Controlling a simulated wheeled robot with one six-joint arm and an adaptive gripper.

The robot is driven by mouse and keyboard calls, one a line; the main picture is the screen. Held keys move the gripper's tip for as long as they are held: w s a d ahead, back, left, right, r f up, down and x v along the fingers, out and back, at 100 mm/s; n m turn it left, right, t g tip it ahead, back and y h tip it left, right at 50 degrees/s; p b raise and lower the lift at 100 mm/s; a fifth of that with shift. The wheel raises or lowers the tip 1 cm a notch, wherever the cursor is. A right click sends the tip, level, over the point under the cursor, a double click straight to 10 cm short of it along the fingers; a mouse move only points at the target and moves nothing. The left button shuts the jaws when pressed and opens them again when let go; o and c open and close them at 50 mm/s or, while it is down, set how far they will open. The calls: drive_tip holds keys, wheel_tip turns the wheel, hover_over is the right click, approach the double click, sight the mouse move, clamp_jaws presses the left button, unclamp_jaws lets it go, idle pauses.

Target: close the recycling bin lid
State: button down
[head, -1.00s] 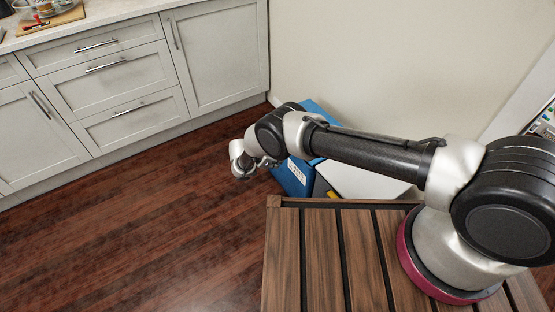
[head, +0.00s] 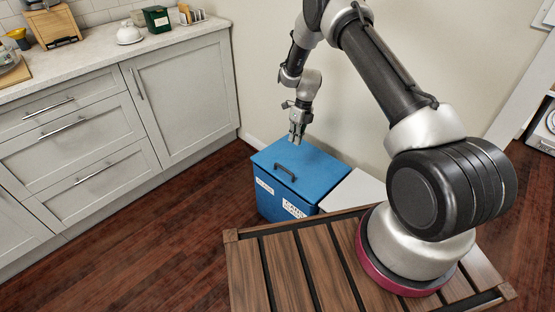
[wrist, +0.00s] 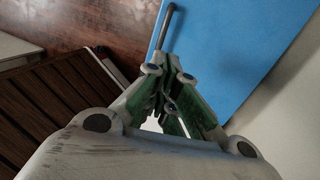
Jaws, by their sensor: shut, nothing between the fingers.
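The blue recycling bin (head: 268,201) stands on the floor against the wall, with white labels on its front. Its blue lid (head: 318,166) lies flat over the top, with no gap that I can make out. A dark bar handle (head: 285,172) is on the lid near its front edge. My gripper (head: 296,139) points down above the lid's back part, shut and empty. In the wrist view the shut fingers (wrist: 172,75) show in front of the blue lid (wrist: 240,40), and the handle (wrist: 165,28) is beyond them. I cannot tell whether the fingertips touch the lid.
A white box-like thing (head: 356,192) stands right of the bin. Grey cabinets (head: 183,90) with a counter (head: 165,50) are at the left. The wooden floor (head: 190,205) in front of them is clear.

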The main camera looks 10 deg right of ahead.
drive_tip(key=x, duration=1.3)
drive_tip(key=shift+w+f, duration=0.1)
drive_tip(key=shift+f, duration=0.25)
drive_tip(key=shift+a+f, duration=0.1)
drive_tip(key=shift+x, duration=1)
